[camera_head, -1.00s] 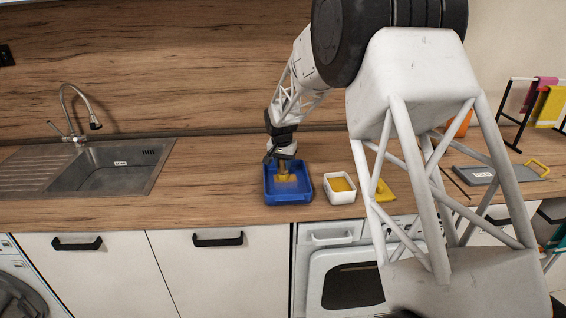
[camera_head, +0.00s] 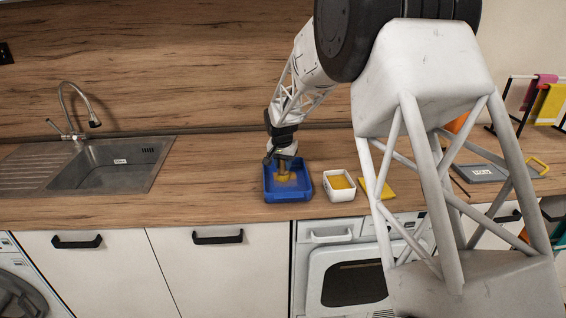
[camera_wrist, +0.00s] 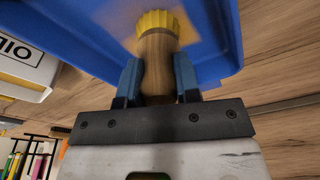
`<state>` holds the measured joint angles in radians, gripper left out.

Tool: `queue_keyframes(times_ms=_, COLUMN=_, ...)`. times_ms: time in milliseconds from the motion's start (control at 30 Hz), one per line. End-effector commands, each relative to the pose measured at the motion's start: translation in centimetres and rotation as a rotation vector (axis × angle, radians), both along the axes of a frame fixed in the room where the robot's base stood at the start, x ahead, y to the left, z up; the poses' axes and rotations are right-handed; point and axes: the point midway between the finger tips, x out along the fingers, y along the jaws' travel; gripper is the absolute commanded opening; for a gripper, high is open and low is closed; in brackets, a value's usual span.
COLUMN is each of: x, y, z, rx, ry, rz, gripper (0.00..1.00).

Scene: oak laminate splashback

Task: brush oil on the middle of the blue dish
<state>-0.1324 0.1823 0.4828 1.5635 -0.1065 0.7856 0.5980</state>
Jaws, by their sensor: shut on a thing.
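The blue dish (camera_head: 270,194) stands on the counter near the front edge, right of the sink. My gripper (camera_head: 284,164) is over the dish and shut on a brush (camera_head: 283,176) with yellow bristles. In the wrist view my gripper (camera_wrist: 158,82) grips the brush's wooden handle (camera_wrist: 157,62), and the yellow bristles (camera_wrist: 158,22) point into the blue dish (camera_wrist: 215,40). I cannot tell whether they touch its floor. A pale smear shows on the dish floor around the brush. The white oil container (camera_head: 341,194) with yellow oil stands just right of the dish; it also shows in the wrist view (camera_wrist: 35,68), labelled OIL.
A yellow flat piece (camera_head: 378,189) lies right of the oil container, partly behind my arm. A grey board (camera_head: 482,174) and a rack with coloured cloths (camera_head: 550,103) are farther right. The sink (camera_head: 115,165) is at left, with clear counter (camera_head: 210,180) before the dish.

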Motion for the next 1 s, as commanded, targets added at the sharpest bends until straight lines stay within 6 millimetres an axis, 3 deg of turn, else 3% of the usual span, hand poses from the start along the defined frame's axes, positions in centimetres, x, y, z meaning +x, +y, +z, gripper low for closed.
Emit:
queue_keyframes(times_ms=567, x=-0.3, y=0.0, z=0.0, rx=0.0, ry=0.0, rz=0.0, gripper=0.07)
queue_keyframes(times_ms=1000, x=-1.8, y=0.0, z=-0.1, rx=-0.001, ry=0.001, rz=0.0, gripper=0.07)
